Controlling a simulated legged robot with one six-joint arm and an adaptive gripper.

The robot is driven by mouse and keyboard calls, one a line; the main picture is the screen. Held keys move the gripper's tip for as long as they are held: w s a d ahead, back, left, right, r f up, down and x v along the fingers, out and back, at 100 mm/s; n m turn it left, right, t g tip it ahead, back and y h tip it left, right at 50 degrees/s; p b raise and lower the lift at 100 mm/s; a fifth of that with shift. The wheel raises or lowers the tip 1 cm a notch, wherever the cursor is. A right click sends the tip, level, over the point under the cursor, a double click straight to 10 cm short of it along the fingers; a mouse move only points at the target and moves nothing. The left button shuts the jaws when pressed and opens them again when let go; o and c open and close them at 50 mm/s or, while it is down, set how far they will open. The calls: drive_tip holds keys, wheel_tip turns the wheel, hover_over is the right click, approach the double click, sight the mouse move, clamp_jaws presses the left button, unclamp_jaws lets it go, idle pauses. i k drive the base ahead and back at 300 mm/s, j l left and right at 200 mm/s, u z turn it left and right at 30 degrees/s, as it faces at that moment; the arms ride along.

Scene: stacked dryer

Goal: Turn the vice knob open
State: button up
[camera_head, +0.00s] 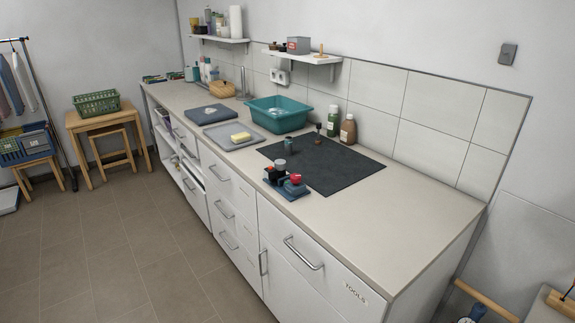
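A small device with a dark blue base (287,187) stands on the counter near its front edge, at the corner of a dark mat. It carries a red knob-like part (295,178) on the right and black parts with red on the left. It looks like the vice, but it is too small to tell its jaws or how far the knob is turned. My gripper is not in view, and nothing is seen touching the device.
The counter (400,215) is clear to the right of the dark mat (335,165). A teal basin (277,115), a grey tray (233,136) and bottles (348,130) stand behind or left. Drawers with bar handles (303,254) line the front. The tiled floor (110,250) is open.

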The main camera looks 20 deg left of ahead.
sight(296, 178)
drive_tip(key=i+j, duration=0.1)
drive_tip(key=j, duration=0.35)
drive_tip(key=i+j, duration=0.15)
drive_tip(key=j, duration=0.3)
drive_tip(key=i+j, duration=0.1)
drive_tip(key=j, duration=0.35)
drive_tip(key=i+j+z, duration=0.1)
drive_tip(key=j, duration=0.35)
drive_tip(key=i+j, duration=0.15)
drive_tip(key=j, duration=0.35)
drive_tip(key=i+j, duration=0.1)
drive_tip(key=j, duration=0.35)
drive_tip(key=i+j, duration=0.1)
drive_tip(key=j, duration=0.35)
drive_tip(key=i+j, duration=0.1)
drive_tip(key=j, duration=0.35)
drive_tip(key=i+z, duration=0.1)
drive_tip(key=i, duration=0.35)
